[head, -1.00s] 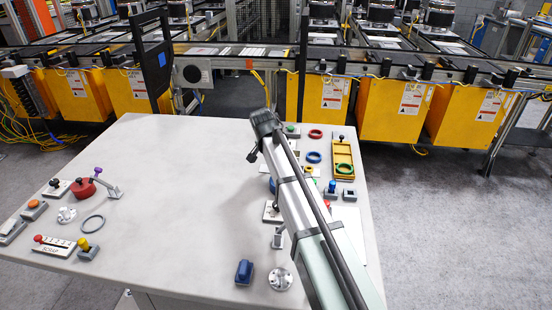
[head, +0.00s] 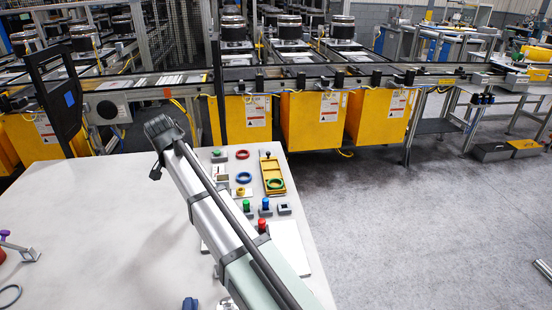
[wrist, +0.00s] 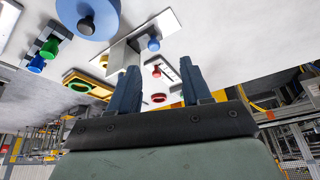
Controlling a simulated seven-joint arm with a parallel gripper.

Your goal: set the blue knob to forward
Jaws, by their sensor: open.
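In the wrist view a blue ball-shaped knob (wrist: 153,44) stands on a grey plate, ahead of and between my fingers. A smaller blue cap (wrist: 37,65) sits at the left beside a green one. I cannot tell which of these is the task's knob or how it is set. My gripper (wrist: 160,70) is open in the wrist view, its two dark fingers apart with nothing held. In the head view my arm hides part of the table, and the fingers do not show.
In the head view a blue-capped part (head: 265,203), a red ring (head: 242,154), a blue ring (head: 244,177) and a yellow tray (head: 267,165) with a green ring stand right of my arm. The table's (head: 80,220) middle left is bare. Yellow machines (head: 313,118) stand beyond it.

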